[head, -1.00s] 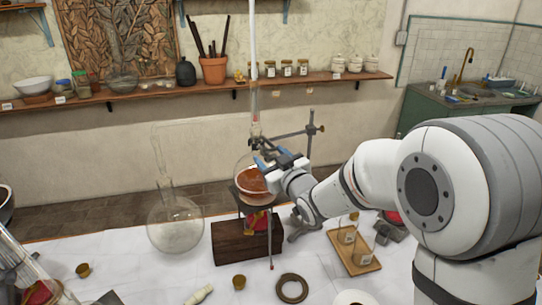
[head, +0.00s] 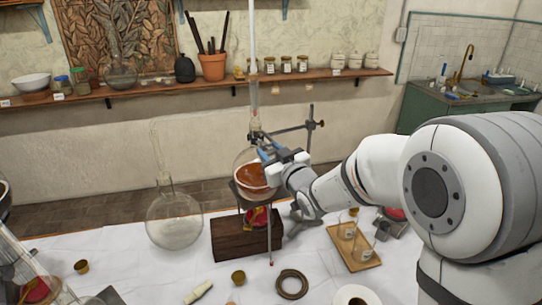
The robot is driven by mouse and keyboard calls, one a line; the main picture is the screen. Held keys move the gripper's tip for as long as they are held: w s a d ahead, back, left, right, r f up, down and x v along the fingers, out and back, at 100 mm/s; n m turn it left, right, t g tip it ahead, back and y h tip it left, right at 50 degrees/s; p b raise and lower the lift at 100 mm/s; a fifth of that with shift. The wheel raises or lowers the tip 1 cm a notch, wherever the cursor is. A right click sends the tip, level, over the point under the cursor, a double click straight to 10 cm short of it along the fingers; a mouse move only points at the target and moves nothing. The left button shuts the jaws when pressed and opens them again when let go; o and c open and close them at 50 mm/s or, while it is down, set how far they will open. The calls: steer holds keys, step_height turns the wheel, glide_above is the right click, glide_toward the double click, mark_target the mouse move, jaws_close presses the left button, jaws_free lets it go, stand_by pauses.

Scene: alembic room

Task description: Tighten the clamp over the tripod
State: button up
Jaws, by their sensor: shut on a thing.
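The clamp (head: 257,135) is a dark fitting on a horizontal rod, at the neck of a round flask (head: 250,176) with amber liquid. The flask sits on the tripod (head: 248,202), above a dark wooden block. My gripper (head: 264,152) is at the right side of the flask neck, just below the clamp's rod. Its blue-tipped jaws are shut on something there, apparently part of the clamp. The jaws and wrist hide the exact contact and part of the flask's right side.
The upright stand (head: 310,128) rises behind my wrist. A wooden tray (head: 364,262) with small beakers is at right. A dark ring (head: 291,284) and small cups lie in front on the white cloth.

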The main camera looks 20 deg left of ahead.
steer(key=shift+f+m+b, duration=0.15)
steer(key=shift+m+b, duration=0.35)
steer(key=shift+b, duration=0.2)
steer(key=shift+r+m, duration=0.2)
steer(key=shift+m, duration=0.1)
steer(key=o, duration=1)
steer(key=shift+d, duration=0.1)
steer(key=shift+b+v, duration=1.2)
steer(key=shift+v, duration=2.65)
